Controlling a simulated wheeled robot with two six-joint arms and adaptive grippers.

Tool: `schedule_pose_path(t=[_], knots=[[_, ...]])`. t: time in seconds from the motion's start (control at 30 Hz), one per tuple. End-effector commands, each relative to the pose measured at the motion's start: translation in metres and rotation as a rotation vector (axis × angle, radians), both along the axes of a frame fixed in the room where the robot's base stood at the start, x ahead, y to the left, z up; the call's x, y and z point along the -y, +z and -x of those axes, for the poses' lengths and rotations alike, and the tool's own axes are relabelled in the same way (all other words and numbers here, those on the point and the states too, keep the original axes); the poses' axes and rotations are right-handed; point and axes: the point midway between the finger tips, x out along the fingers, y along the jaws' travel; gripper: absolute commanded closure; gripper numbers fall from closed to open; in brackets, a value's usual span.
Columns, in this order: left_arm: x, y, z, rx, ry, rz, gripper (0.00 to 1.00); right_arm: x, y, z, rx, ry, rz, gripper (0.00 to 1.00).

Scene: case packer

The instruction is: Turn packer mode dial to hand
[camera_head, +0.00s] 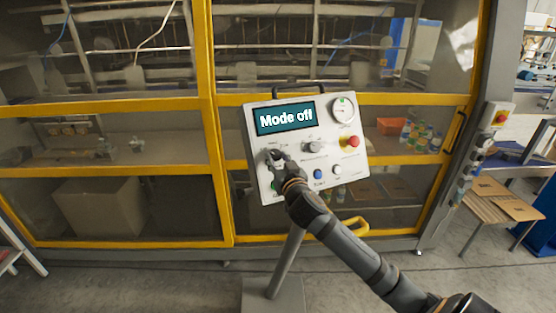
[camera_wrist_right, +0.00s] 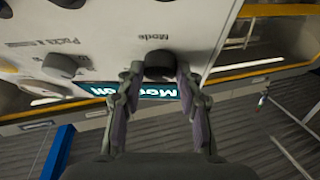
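The control panel (camera_head: 259,146) is a white tilted box on a post, and its display (camera_head: 286,118) reads "Mode off". My right gripper (camera_head: 277,157) is at the panel's left side, below the display, and covers the mode dial in the head view. In the right wrist view, which shows the panel upside down, the dark round mode dial (camera_wrist_right: 159,65) sits by the label "Mode". The fingers of my right gripper (camera_wrist_right: 158,74) are open, one on each side of the dial; a narrow gap seems to show, but contact is hard to judge. My left gripper is out of view.
The panel also carries a gauge (camera_head: 343,109), a red button (camera_head: 352,142), another dial (camera_head: 311,146), a blue button (camera_head: 318,174) and a white button (camera_head: 337,170). Behind it stands the yellow-framed machine (camera_head: 215,130).

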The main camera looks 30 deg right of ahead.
Motion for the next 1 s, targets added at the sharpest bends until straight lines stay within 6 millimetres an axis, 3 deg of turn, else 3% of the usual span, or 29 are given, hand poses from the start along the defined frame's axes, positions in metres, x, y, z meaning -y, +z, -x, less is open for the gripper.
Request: schedule_pose_path(t=[0.03,0.17,0.57,1.0], knots=[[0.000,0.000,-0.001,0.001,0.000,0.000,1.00,0.000,0.000,0.000,0.000,0.001,-0.001,0.78],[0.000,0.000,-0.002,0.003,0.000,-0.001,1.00,0.000,0.000,0.000,0.000,0.001,-0.001,0.96],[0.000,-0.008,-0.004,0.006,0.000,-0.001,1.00,-0.002,-0.001,0.000,0.019,-0.047,-0.084,0.96],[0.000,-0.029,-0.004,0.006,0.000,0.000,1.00,-0.006,0.000,-0.003,0.087,-0.230,-0.399,0.96]])
